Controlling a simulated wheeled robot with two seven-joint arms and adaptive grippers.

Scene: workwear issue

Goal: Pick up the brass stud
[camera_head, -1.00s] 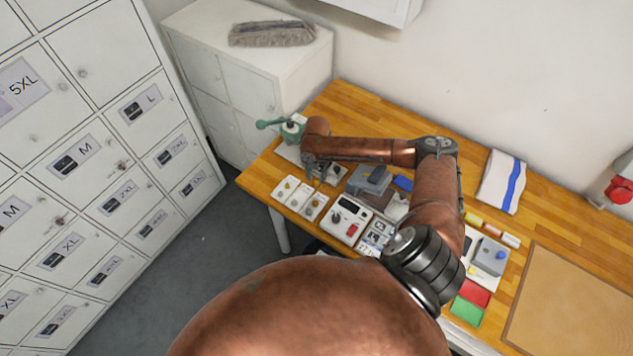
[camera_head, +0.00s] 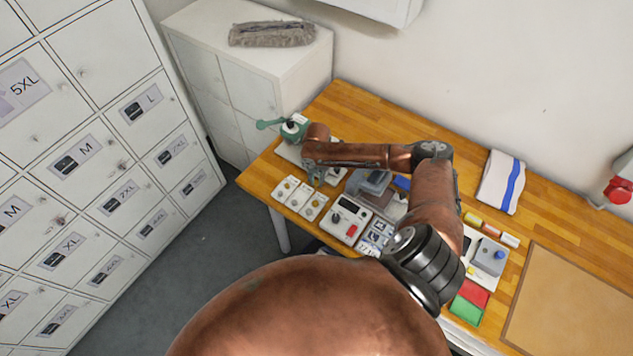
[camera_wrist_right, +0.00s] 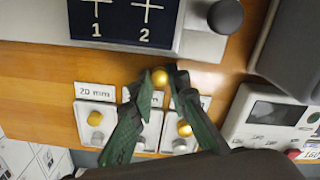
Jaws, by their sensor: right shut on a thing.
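In the right wrist view a round brass stud (camera_wrist_right: 159,78) sits between the fingertips of my right gripper (camera_wrist_right: 162,76), which is shut on it. Below the fingers are small white trays: a left one (camera_wrist_right: 96,136), a middle one (camera_wrist_right: 150,128) and a right one (camera_wrist_right: 178,146), with brass-coloured pieces on them. The fingers partly hide the middle and right trays. A label by the left tray reads 20 mm. In the head view my right gripper (camera_head: 317,181) is small, over the table beside the tray row (camera_head: 299,196); the stud cannot be made out there. My left gripper is not in view.
A dark panel marked 1 and 2 (camera_wrist_right: 122,20) with a black knob (camera_wrist_right: 225,16) lies ahead of the fingers. A white device with a display (camera_head: 346,219) stands right of the trays. A green press (camera_head: 292,128) stands at the table's left corner. White lockers (camera_head: 100,170) are at left.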

